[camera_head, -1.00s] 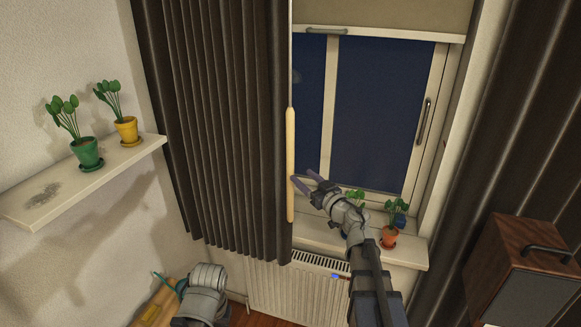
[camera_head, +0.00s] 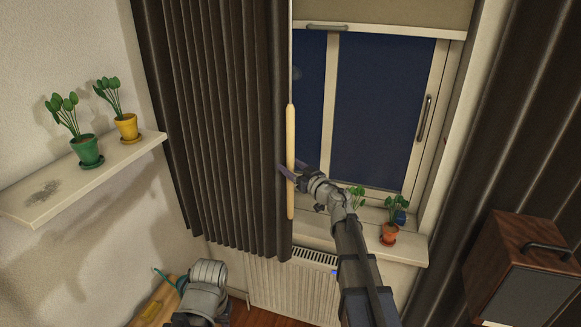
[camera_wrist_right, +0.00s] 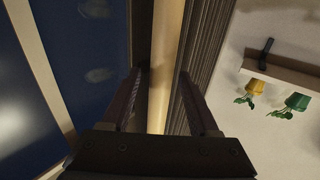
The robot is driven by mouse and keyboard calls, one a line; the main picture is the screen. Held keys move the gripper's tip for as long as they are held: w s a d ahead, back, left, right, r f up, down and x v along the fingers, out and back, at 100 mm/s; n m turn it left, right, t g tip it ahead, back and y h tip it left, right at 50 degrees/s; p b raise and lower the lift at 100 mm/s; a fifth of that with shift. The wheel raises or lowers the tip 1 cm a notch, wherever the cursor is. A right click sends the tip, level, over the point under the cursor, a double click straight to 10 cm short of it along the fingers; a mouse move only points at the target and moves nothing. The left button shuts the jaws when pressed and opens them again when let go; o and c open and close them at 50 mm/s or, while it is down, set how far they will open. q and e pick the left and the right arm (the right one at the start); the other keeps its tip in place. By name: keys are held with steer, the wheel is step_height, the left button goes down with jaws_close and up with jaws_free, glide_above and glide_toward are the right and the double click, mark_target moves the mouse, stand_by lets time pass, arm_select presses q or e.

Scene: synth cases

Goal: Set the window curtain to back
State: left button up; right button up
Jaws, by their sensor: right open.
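The dark brown curtain (camera_head: 215,130) hangs in folds over the left part of the window. A pale wooden pull handle (camera_head: 290,130) hangs upright along its right edge, below a thin light rod. My right gripper (camera_head: 289,171) is at the lower half of this handle, jaws open. In the right wrist view the handle (camera_wrist_right: 166,45) runs between the two spread fingers (camera_wrist_right: 160,76), with curtain folds (camera_wrist_right: 205,50) beside it. Whether a finger touches the handle I cannot tell. My left arm shows at the lower left; its fingers are not visible.
A second dark curtain (camera_head: 500,130) hangs at the right, near a wooden speaker (camera_head: 525,270). The sill (camera_head: 405,249) carries potted plants, with a radiator (camera_head: 290,295) below. A wall shelf (camera_head: 40,205) at the left holds two potted plants.

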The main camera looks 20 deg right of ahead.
steer(key=shift+w, duration=0.1)
jaws_close()
stand_by(0.4)
stand_by(1.0)
